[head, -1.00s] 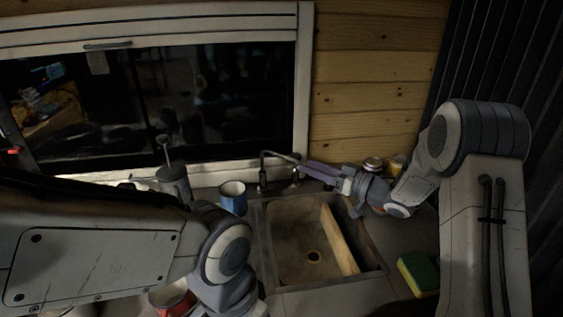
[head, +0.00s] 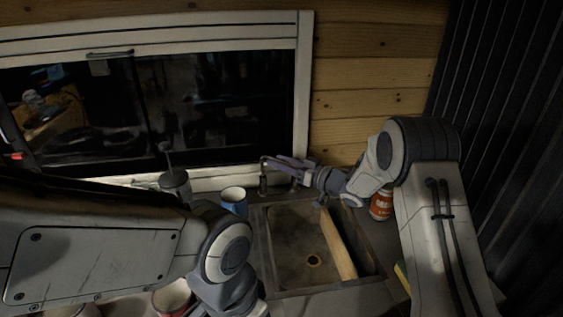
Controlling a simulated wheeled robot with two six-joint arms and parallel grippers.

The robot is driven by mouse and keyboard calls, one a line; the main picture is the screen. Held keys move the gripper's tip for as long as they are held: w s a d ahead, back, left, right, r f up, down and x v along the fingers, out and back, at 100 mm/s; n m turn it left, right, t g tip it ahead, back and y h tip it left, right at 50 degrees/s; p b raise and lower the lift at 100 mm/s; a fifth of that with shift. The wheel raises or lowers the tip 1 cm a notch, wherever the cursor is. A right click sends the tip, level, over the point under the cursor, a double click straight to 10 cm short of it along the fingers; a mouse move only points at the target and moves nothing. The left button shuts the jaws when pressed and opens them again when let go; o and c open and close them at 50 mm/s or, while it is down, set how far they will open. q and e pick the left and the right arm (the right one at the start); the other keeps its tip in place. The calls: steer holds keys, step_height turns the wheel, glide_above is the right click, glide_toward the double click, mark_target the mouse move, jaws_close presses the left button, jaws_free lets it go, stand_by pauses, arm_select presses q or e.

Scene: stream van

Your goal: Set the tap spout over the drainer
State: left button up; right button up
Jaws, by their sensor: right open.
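The dark tap (head: 263,183) stands behind the sink, at the foot of the window. Its spout is mostly hidden behind the fingers of my right gripper (head: 283,163), so I cannot tell exactly where it points. The right gripper is open, with its fingers reaching left at spout height, at or very near the spout. Whether they touch it is not clear. The sink basin (head: 290,240) has a drain hole (head: 313,262) and a pale wooden strip (head: 338,244) along its right side. No separate drainer stands out clearly. My left arm comes in low at left; its gripper is out of frame.
A blue cup (head: 234,201) stands left of the tap, with a grey press-like vessel (head: 174,182) farther left. A red cup (head: 172,298) is at the bottom, partly behind my left arm. An orange can (head: 381,205) stands close to my right forearm.

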jaws_close()
steer(key=shift+d, duration=0.1)
stand_by(1.2)
